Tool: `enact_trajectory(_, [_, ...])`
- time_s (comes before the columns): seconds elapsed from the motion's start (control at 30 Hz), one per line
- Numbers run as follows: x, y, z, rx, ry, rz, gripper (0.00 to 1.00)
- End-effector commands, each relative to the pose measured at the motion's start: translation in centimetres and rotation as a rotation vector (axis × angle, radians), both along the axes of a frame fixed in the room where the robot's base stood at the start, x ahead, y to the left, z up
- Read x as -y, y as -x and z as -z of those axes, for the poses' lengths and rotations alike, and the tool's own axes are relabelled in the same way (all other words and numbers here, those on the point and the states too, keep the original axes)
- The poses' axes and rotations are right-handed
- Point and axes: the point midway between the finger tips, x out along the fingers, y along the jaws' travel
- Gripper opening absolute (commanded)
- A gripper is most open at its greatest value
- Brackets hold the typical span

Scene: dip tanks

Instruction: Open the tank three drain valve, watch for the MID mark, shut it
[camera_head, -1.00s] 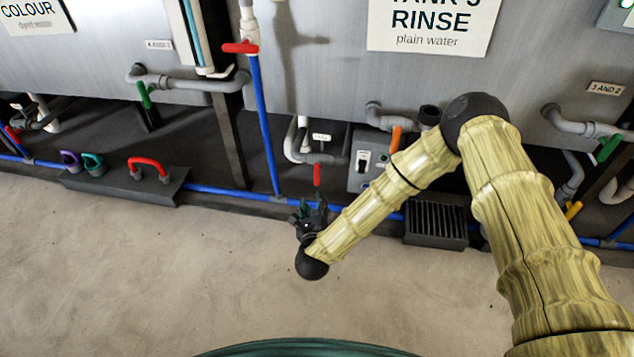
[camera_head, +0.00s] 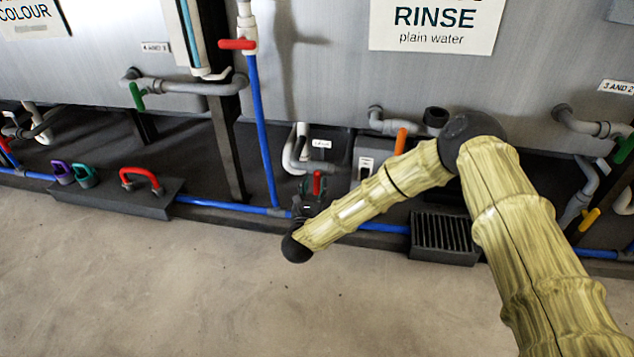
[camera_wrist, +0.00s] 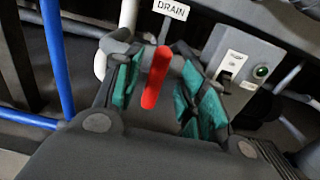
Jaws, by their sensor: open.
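The drain valve's red lever (camera_wrist: 157,78) stands between my open gripper's (camera_wrist: 158,95) two teal-padded fingers in the wrist view, with a gap on each side. In the head view the red lever (camera_head: 317,183) shows just above my gripper (camera_head: 308,195), below the tank with the RINSE sign (camera_head: 436,22). A DRAIN label (camera_wrist: 171,9) sits behind the lever.
A grey switch box (camera_wrist: 238,68) with a green light stands right of the lever. A blue pipe (camera_head: 263,130) rises at the left to another red-handled valve (camera_head: 238,44). A black grate (camera_head: 441,232) lies right of my forearm. The concrete floor (camera_head: 150,270) in front is clear.

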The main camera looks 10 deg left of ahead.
Motion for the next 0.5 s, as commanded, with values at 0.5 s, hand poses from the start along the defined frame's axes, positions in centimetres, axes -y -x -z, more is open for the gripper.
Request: enact_trajectory(0.5, [0.3, -4.8, 0.1, -0.001, 0.001, 0.0, 0.41])
